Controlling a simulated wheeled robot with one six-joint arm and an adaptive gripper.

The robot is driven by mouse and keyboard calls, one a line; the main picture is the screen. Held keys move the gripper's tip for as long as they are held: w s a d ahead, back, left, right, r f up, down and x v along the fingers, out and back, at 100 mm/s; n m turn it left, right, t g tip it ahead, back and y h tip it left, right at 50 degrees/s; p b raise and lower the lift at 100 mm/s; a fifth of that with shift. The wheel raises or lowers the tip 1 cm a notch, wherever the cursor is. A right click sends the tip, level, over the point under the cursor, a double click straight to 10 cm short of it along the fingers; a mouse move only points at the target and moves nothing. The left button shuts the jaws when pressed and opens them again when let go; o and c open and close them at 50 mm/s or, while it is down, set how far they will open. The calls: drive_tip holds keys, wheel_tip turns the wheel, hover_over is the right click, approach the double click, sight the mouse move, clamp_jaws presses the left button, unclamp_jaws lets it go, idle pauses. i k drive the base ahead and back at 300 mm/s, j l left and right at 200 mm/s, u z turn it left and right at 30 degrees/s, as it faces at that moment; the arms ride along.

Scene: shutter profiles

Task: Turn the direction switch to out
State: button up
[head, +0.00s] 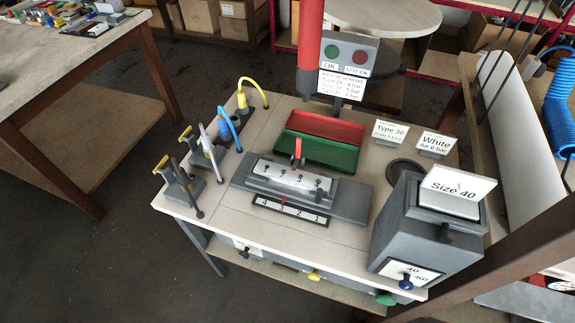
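The direction switch cannot be named for certain, as no readable in or out label shows. A small black switch (243,252) on a pale plate sits under the front edge of the workbench (330,262), at its left; its setting is too small to read. A blue knob (405,282) sits on a plate marked 40 and 60 on the grey box (425,225) at the right. My gripper is not in view.
A yellow knob (314,275) and a green button (385,298) are along the bench front. A slotted fixture (292,178), red tray (325,124) and green tray (318,153) stand mid-bench. A brown beam (500,265) crosses lower right.

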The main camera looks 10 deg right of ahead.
sight(243, 254)
drive_tip(key=u, duration=1.3)
drive_tip(key=i+j+u, duration=0.2)
drive_tip(key=i+u, duration=0.55)
drive_tip(key=i, duration=0.15)
drive_tip(key=i+u, duration=0.4)
drive_tip(key=i+z, duration=0.1)
drive_tip(key=i, duration=0.35)
drive_tip(key=i+j+z, duration=0.1)
drive_tip(key=i, duration=0.4)
drive_tip(key=i+j+z, duration=0.1)
drive_tip(key=i, duration=0.35)
drive_tip(key=i+j+z, duration=0.15)
drive_tip(key=i, duration=0.3)
drive_tip(key=i+z, duration=0.9)
drive_tip(key=i+j+z, duration=0.15)
drive_tip(key=z, duration=0.3)
drive_tip(key=i+z, duration=0.1)
drive_tip(key=z, duration=3.05)
